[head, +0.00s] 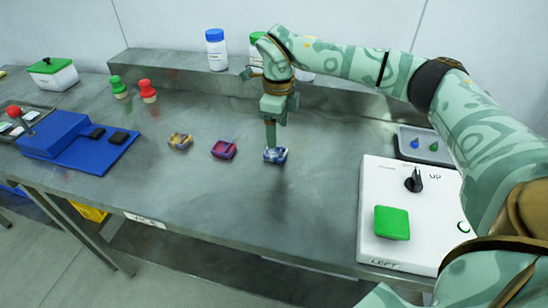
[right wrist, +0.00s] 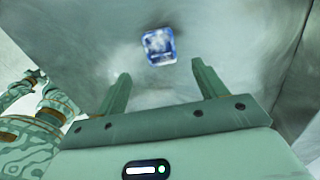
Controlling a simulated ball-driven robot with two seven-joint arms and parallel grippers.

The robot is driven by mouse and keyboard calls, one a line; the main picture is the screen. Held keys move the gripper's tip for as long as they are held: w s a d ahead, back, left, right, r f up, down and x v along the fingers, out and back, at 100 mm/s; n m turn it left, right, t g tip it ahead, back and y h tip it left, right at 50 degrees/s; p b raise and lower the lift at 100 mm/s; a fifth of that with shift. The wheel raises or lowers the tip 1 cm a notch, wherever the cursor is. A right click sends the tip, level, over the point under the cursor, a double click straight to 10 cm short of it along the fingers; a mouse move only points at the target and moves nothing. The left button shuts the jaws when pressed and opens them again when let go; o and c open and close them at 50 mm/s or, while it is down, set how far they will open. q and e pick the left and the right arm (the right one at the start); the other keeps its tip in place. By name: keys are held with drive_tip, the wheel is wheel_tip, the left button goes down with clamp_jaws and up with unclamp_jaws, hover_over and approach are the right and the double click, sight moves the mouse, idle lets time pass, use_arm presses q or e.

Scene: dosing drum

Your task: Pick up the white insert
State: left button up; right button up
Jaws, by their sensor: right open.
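A small blue-and-white piece, which I take to be the white insert (head: 276,155), lies on the steel bench in the head view. In the right wrist view the insert (right wrist: 159,46) shows as a white face with blue edges, ahead of and between the fingertips. My right gripper (head: 270,147) points down just above it, and its fingers hide part of it in the head view. In the right wrist view my right gripper (right wrist: 161,72) is open with nothing between its fingers. I cannot make out my left gripper.
A red-purple piece (head: 223,149) and a yellow-blue piece (head: 180,141) lie to the left. A blue press (head: 72,140) with a red knob stands farther left. A white control box (head: 385,250) with a green button is at right. The bench front is clear.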

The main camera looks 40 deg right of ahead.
sight(276, 154)
wheel_tip(276, 154, down, 3)
drive_tip(key=shift+r, duration=0.2)
drive_tip(key=f+b, duration=0.2)
drive_tip(key=f, duration=0.1)
drive_tip(key=f+b, duration=0.1)
drive_tip(key=f, duration=0.1)
drive_tip(key=shift+w+a, duration=0.1)
drive_tip(key=shift+w, duration=0.2)
drive_tip(key=shift+s+r, duration=0.1)
drive_tip(key=shift+c, duration=0.3)
drive_tip(key=c, duration=1)
